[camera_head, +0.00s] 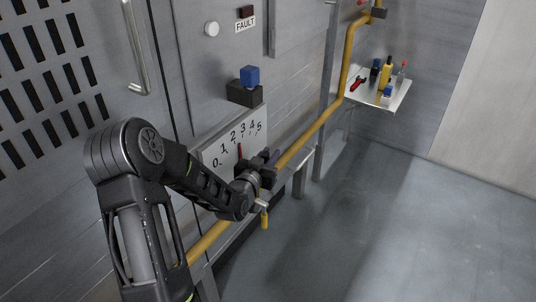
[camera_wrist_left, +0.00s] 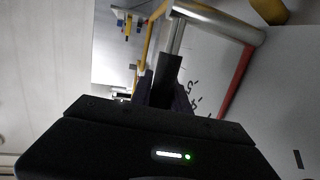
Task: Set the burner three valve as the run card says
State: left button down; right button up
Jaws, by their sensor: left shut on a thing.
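The burner valve's white dial plate (camera_head: 251,139), numbered 0 to 5, is on the grey wall panel in the head view. Its red pointer (camera_head: 239,152) stands below the 2 and 3; I cannot read the exact setting. The red pointer (camera_wrist_left: 237,80) and part of the dial also show in the left wrist view. My left gripper (camera_head: 268,163) is in front of the plate's lower right, shut on the black grip of the valve handle (camera_wrist_left: 166,80). A silver shaft joins that grip to a silver cylinder (camera_wrist_left: 222,23). The arm hides the dial's lower edge. No run card shows.
A yellow pipe (camera_head: 308,138) runs behind the gripper and up the wall. A blue block (camera_head: 250,76) on a black box is above the dial. A FAULT lamp (camera_head: 246,12) looks dark. A shelf (camera_head: 399,98) holds bottles and tools. The floor at right is clear.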

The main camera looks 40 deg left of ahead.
pick_arm(q)
jog(key=w+g+p, duration=0.1)
jog(key=g, duration=0.1)
jog(key=w+f+g+p, duration=0.1)
jog(key=p, duration=0.1)
jog(key=w+f+g+p, duration=0.1)
jog(key=w+g, duration=0.1)
jog(key=shift+f+m+g+h+p, duration=0.1)
jog(key=shift+m+g+h+p, duration=0.2)
jog(key=shift+m+p, duration=0.1)
jog(key=c, duration=1.3)
grip_release()
jog(key=shift+o, duration=0.2)
jog(key=shift+s, duration=0.15)
jog(key=v, duration=0.7)
jog(key=shift+s, duration=0.25)
